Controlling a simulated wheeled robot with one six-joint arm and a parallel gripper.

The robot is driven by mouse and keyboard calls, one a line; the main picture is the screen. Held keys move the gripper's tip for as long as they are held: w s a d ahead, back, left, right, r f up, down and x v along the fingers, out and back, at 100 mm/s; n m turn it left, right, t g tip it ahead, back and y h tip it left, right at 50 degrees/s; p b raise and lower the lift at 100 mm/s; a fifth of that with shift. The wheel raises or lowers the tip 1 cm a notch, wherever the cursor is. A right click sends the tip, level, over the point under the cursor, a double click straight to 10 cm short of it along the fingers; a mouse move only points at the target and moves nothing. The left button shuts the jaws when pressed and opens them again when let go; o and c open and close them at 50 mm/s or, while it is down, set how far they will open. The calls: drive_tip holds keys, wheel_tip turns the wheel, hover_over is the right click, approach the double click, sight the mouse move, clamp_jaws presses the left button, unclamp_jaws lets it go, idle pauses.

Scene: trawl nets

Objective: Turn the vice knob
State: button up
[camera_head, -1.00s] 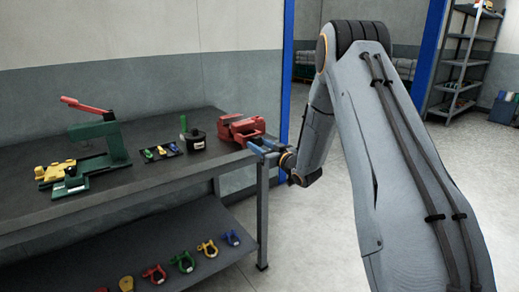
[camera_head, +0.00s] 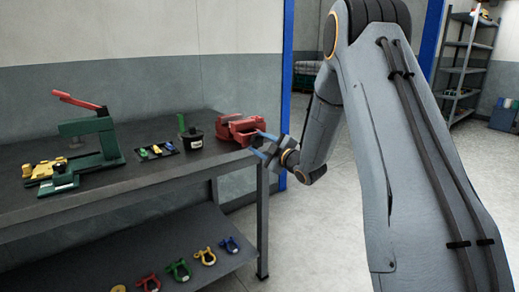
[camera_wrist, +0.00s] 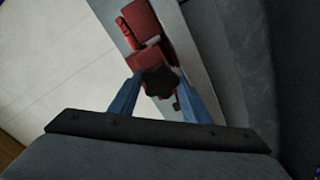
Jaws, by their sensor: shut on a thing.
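The red vice (camera_head: 238,130) stands at the right end of the dark workbench. It also shows in the wrist view (camera_wrist: 148,25), with its dark, lobed knob (camera_wrist: 160,82) facing me. My gripper (camera_head: 260,145) is at the front of the vice, beyond the bench's right end. In the wrist view its two blue fingers (camera_wrist: 158,90) lie on either side of the knob and are shut on it. The finger contacts are partly hidden by the knob, and the knob is hardly visible in the head view.
On the workbench (camera_head: 120,186) stand a green press with a red lever (camera_head: 90,140), a small tray of coloured pieces (camera_head: 157,151) and a dark container (camera_head: 192,138). Several coloured shackles (camera_head: 178,270) lie on the lower shelf.

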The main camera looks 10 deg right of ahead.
drive_tip(key=n+b, duration=0.3)
drive_tip(key=n, duration=0.1)
drive_tip(key=shift+w+n+b, duration=0.1)
drive_tip(key=shift+n+b, duration=0.2)
drive_tip(key=n+b, duration=0.4)
drive_tip(key=shift+n+b, duration=0.3)
drive_tip(key=shift+b, duration=0.05)
drive_tip(key=n+b, duration=0.4)
drive_tip(key=b, duration=0.1)
drive_tip(key=shift+b, duration=0.3)
drive_tip(key=n+b, duration=0.4)
drive_tip(key=b, duration=0.1)
drive_tip(key=shift+n+b, duration=0.3)
drive_tip(key=shift+b, duration=0.05)
drive_tip(key=shift+r, duration=0.1)
drive_tip(key=o, duration=1)
drive_tip(key=shift+o, duration=0.2)
